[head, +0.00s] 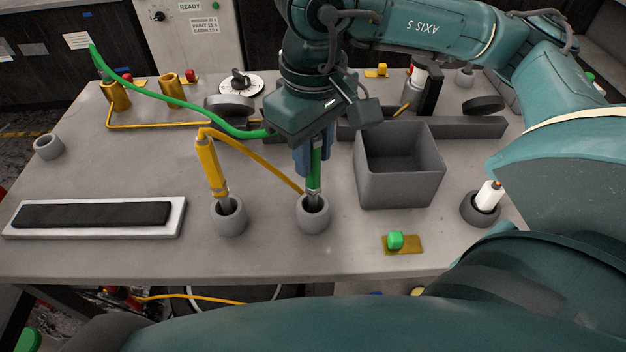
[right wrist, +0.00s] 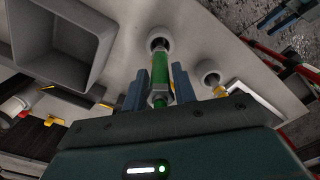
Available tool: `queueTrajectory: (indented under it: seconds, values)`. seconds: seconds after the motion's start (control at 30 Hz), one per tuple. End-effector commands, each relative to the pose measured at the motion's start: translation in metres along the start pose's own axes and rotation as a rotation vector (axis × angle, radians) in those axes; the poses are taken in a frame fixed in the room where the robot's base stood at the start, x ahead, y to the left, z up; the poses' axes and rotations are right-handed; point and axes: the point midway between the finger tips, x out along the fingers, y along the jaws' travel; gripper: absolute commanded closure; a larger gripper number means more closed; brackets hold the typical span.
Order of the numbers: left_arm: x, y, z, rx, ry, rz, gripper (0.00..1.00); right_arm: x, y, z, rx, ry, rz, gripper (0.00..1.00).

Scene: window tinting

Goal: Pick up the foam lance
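A green lance (head: 315,180) with a green hose stands upright in a round grey holder (head: 313,222) at the table's front middle. A yellow lance (head: 211,168) with a yellow hose leans in a similar holder to its left. I cannot read which one is the foam lance. My right gripper (head: 312,162) points down over the green lance. In the right wrist view its blue fingers stand on either side of the green lance (right wrist: 160,92), with narrow gaps, so it looks open around it. The lance tip is hidden in the holder.
A grey open bin (head: 398,192) stands right of the green lance. A white bottle in a cup (head: 487,200) is further right. A green button on a plate (head: 395,241) lies in front. A black pad in a white tray (head: 95,215) lies at left. Hoses cross the table.

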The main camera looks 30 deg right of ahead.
Motion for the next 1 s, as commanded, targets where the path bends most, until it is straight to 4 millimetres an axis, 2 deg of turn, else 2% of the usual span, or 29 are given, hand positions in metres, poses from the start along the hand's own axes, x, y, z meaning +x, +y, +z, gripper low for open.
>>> queueTrajectory:
  seconds: [0.03,0.3,0.63,0.77,1.0]
  values:
    - [0.0,0.0,0.0,0.0,0.001,0.001,0.65,0.0,0.0,0.0,0.0,0.0,0.0,0.77]
    - [0.0,0.001,-0.001,-0.003,0.002,0.002,0.65,0.0,0.0,0.0,0.0,0.0,0.0,0.99]
    - [0.001,0.003,-0.002,-0.013,0.006,0.001,0.65,-0.005,0.0,-0.001,0.0,0.002,0.0,1.0]
    - [0.002,0.003,-0.002,-0.014,0.006,0.001,0.65,-0.025,0.0,-0.001,0.0,0.005,-0.001,1.0]
    - [0.002,0.003,-0.002,-0.017,0.009,0.002,0.65,-0.074,-0.001,-0.001,-0.001,0.004,-0.001,1.0]
